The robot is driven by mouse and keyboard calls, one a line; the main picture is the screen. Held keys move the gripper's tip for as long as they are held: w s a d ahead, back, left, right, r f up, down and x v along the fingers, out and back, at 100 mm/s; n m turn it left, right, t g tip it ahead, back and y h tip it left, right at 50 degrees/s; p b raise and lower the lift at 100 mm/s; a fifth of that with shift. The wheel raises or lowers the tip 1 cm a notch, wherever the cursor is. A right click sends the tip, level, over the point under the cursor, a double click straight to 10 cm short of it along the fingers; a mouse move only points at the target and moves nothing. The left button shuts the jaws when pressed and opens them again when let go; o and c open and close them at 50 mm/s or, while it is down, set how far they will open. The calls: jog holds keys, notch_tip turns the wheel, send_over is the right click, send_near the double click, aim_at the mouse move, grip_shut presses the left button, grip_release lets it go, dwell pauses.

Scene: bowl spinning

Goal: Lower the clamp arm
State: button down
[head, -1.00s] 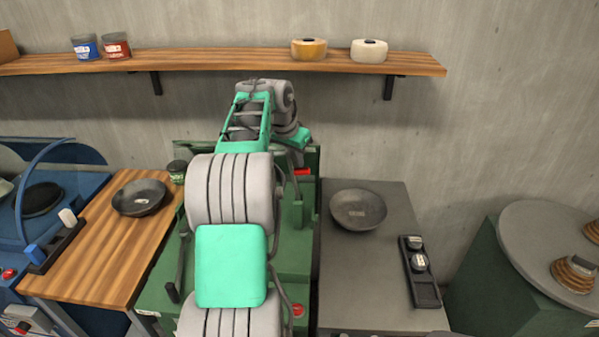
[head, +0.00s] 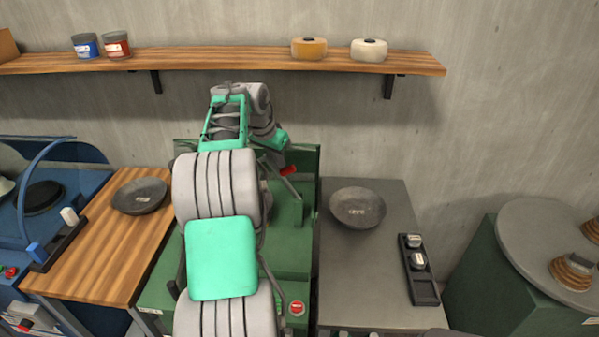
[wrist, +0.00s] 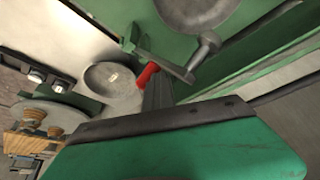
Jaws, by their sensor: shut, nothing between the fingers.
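The clamp arm (head: 291,184) is a grey lever with a red grip (head: 288,171) on the green machine (head: 290,235). In the head view it leans up to the left. In the wrist view, the red grip (wrist: 147,75) is at the end of the grey clamp arm (wrist: 178,70), beside a rounded grey end piece (wrist: 207,42). My gripper (wrist: 157,88) has its dark fingers shut with nothing between them. The fingers appear right beside the red grip; whether they touch it I cannot tell. In the head view my arm hides much of the machine and the fingertips.
A dark bowl (head: 139,196) lies on the wooden table (head: 95,255) at left. Another bowl (head: 357,207) and a black tray (head: 427,291) are on the grey table (head: 360,285) at right. A wall shelf (head: 230,60) runs behind my arm.

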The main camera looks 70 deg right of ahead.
jog(key=shift+w+a+f, duration=0.15)
jog(key=shift+w+f, duration=0.15)
jog(key=shift+w, duration=0.4)
jog(key=shift+w+a+f, duration=0.15)
jog(key=shift+w+f, duration=0.1)
jog(key=shift+w, duration=0.45)
jog(key=w+f, duration=0.1)
jog(key=w, duration=0.1)
jog(key=w+a+f+b, duration=0.1)
jog(key=w+f, duration=0.1)
jog(key=shift+f, duration=0.25)
jog(key=shift+r, duration=0.1)
notch_tip(320, 180, up, 12)
jog(key=p, duration=0.7)
send_over(267, 158)
jog(key=w, duration=0.4)
jog(key=shift+s+a, duration=0.1)
jog(key=shift+s, duration=0.05)
